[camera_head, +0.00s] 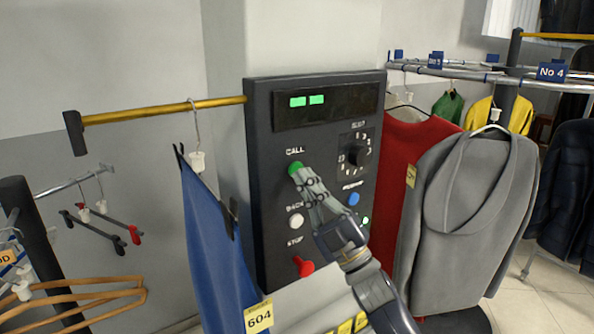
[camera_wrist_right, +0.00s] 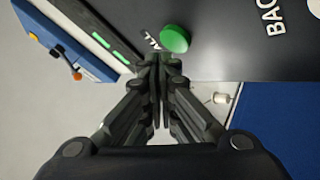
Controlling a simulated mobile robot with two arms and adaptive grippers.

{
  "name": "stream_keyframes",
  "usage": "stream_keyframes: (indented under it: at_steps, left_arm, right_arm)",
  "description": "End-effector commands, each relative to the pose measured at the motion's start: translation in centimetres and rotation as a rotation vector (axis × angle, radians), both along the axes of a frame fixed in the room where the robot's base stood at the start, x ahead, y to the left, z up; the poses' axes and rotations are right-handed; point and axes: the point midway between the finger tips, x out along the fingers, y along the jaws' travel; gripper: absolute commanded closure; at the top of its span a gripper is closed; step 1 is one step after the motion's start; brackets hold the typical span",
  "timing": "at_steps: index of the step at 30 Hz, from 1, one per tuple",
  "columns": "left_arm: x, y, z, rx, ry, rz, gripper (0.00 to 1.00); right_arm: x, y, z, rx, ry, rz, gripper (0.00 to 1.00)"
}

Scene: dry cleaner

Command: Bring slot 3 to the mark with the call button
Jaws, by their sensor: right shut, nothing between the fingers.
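The dark control panel (camera_head: 262,180) stands in the middle of the head view. Its green call button (camera_head: 294,168) is under the label CALL. My right gripper (camera_head: 304,175) is shut and empty, with its fingertips at the lower right edge of the button. In the right wrist view the button (camera_wrist_right: 174,39) shows just beyond the fingertips (camera_wrist_right: 158,60); I cannot tell whether they touch it. The rail on the right carries a No 4 tag (camera_head: 551,71) and a smaller blue tag (camera_head: 436,59), its number hard to read. I cannot make out the mark. My left gripper is out of view.
The panel also has a dial (camera_head: 356,154), a white BACK button (camera_head: 295,221), a blue button (camera_head: 352,199) and a red STOP switch (camera_head: 303,266). Blue trousers (camera_head: 213,245) tagged 604 hang close on the left. Red (camera_head: 400,170) and grey (camera_head: 455,220) garments hang on the right.

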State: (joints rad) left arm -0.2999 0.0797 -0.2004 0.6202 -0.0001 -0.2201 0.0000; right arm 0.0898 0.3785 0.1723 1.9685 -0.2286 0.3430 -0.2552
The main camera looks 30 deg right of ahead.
Motion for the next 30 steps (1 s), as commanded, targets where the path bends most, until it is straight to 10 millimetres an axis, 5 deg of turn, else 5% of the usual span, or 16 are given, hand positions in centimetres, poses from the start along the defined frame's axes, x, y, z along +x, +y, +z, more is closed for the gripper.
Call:
stream_keyframes:
  at_steps: [15, 30]
  left_arm:
    - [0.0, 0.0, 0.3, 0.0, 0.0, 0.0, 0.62]
    - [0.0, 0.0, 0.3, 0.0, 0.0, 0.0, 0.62]
  right_arm:
    - [-4.6, -0.4, 0.0, 0.0, 0.0, 0.0, 1.0]
    - [-4.8, -0.4, 0.0, 0.0, 0.0, 0.0, 1.0]
